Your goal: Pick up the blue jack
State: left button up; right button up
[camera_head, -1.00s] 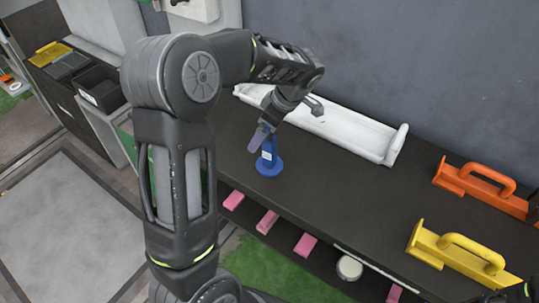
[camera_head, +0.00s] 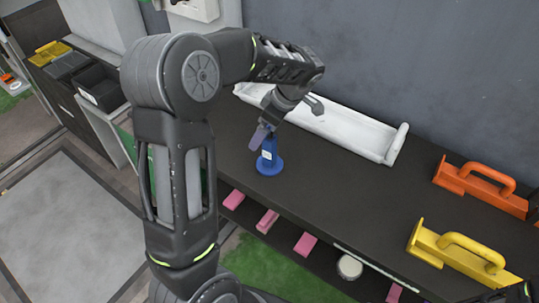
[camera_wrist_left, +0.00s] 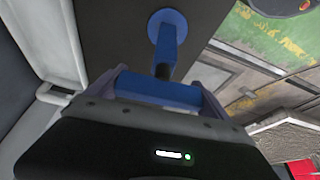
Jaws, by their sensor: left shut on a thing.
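The blue jack (camera_head: 268,160) stands upright on the dark shelf top (camera_head: 330,190), with its round base down and a white label on its side. My left gripper (camera_head: 262,138) is at the jack's upper part and is shut on it. In the left wrist view the jack's round blue base (camera_wrist_left: 167,30) shows beyond the gripper (camera_wrist_left: 160,88), with a dark stem between. The gripper fingers hide part of the jack's top. My right gripper is not clearly in view.
A white tray (camera_head: 340,128) lies behind the jack along the wall. An orange handled block (camera_head: 485,190) and a yellow one (camera_head: 460,255) sit at the right. Pink pieces (camera_head: 268,221) and a white round thing (camera_head: 349,267) are on the lower shelf.

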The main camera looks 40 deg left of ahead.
pick_arm(q)
jog(key=c, duration=0.8)
jog(key=shift+r, duration=0.1)
notch_tip(320, 180, up, 10)
jog(key=shift+b, duration=0.45)
